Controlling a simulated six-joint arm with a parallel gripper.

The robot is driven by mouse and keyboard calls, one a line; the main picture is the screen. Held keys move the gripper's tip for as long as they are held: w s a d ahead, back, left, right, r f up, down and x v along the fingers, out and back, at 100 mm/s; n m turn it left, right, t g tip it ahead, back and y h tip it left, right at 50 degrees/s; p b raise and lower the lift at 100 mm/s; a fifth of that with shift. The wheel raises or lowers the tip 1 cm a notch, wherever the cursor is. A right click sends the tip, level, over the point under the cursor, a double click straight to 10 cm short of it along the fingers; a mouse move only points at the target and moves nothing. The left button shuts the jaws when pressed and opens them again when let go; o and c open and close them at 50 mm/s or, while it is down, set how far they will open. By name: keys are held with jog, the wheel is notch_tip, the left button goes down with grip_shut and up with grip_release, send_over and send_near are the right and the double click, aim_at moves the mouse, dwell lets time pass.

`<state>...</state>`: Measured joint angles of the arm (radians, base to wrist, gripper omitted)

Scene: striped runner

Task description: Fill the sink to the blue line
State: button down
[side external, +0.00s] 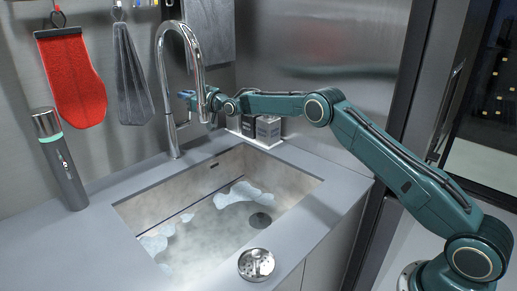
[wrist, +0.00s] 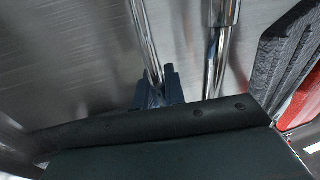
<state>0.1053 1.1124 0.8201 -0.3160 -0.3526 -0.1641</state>
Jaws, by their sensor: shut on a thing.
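The sink (side external: 150,205) is a pale basin with patches of white foam (side external: 240,194) in it. A thin dark line (side external: 180,212) runs along its far left wall; I cannot tell its blue colour surely. The water level is unclear, and the round drain (side external: 260,220) shows. The chrome tap (side external: 163,85) arches over the back edge, with no stream visible from its spout. My gripper (side external: 187,96) is behind the spout, shut on the thin chrome tap lever (wrist: 146,45). In the wrist view my fingers (wrist: 157,88) close around that rod beside the thicker tap body (wrist: 222,40).
A perforated metal strainer (side external: 256,264) lies on the front counter edge. A dark bottle (side external: 62,165) stands on the left counter. A red mitt (side external: 72,80) and grey cloth (side external: 130,80) hang on the wall. Small dark boxes (side external: 268,130) stand behind the sink.

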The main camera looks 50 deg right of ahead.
jog(key=shift+s+a+f+n+t+y, duration=0.15)
jog(key=shift+s+f+t, duration=0.1)
jog(key=shift+s+t, duration=0.45)
jog(key=shift+s+d+f+n+t+y, duration=0.1)
jog(key=shift+s+f+n+t+y, duration=0.1)
jog(key=shift+s+t, duration=0.45)
dwell(1.3)
jog(key=shift+s+a+f+n+t+y, duration=0.1)
jog(key=shift+s+f+n+t+y, duration=0.15)
jog(key=shift+s+t, duration=0.3)
jog(key=shift+s+a+f+n+t+y, duration=0.1)
jog(key=shift+s+f+t+y, duration=0.1)
jog(key=shift+s+t+y, duration=0.3)
dwell(4.3)
